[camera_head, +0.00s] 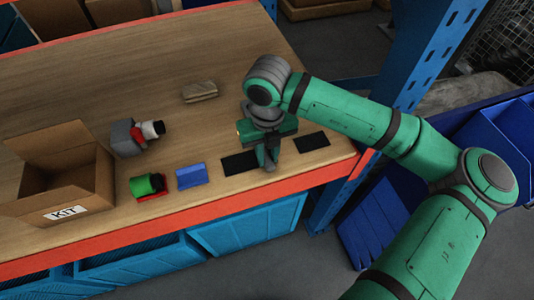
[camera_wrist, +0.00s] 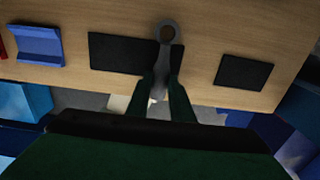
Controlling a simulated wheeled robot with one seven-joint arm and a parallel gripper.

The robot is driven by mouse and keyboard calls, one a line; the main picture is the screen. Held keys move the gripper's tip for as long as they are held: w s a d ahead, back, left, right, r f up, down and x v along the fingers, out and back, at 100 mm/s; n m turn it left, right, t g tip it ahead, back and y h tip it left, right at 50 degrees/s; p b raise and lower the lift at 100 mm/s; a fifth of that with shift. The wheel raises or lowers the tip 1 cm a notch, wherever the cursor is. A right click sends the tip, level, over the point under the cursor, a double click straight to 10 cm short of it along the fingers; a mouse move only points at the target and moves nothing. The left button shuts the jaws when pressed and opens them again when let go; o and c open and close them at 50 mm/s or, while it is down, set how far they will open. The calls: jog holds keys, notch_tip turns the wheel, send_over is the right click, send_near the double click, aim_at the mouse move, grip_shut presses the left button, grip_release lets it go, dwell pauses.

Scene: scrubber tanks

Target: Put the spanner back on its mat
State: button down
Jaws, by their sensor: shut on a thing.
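My gripper (camera_head: 267,158) is over the front edge of the workbench, between two flat black mats. In the wrist view its fingers (camera_wrist: 162,84) are closed on a grey spanner (camera_wrist: 164,62), with the ring end pointing away from the gripper. The smaller black mat (camera_head: 312,142) is to the right and looks bare (camera_wrist: 243,73). In the head view the spanner is hardly distinguishable at the gripper. I cannot tell whether it touches the bench.
A blue holder (camera_head: 191,176) and a green cylinder on a red holder (camera_head: 146,186) stand left of the mats. Farther off are a grey-and-red device (camera_head: 132,137), an open KIT box (camera_head: 62,180) and a tan block (camera_head: 200,92). A blue rack post (camera_head: 425,60) rises at right.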

jog(key=shift+w+f, duration=0.1)
jog(key=shift+f, duration=0.05)
jog(key=c, duration=1.6)
grip_release()
jog(key=shift+d, duration=0.1)
jog(key=shift+o, duration=0.2)
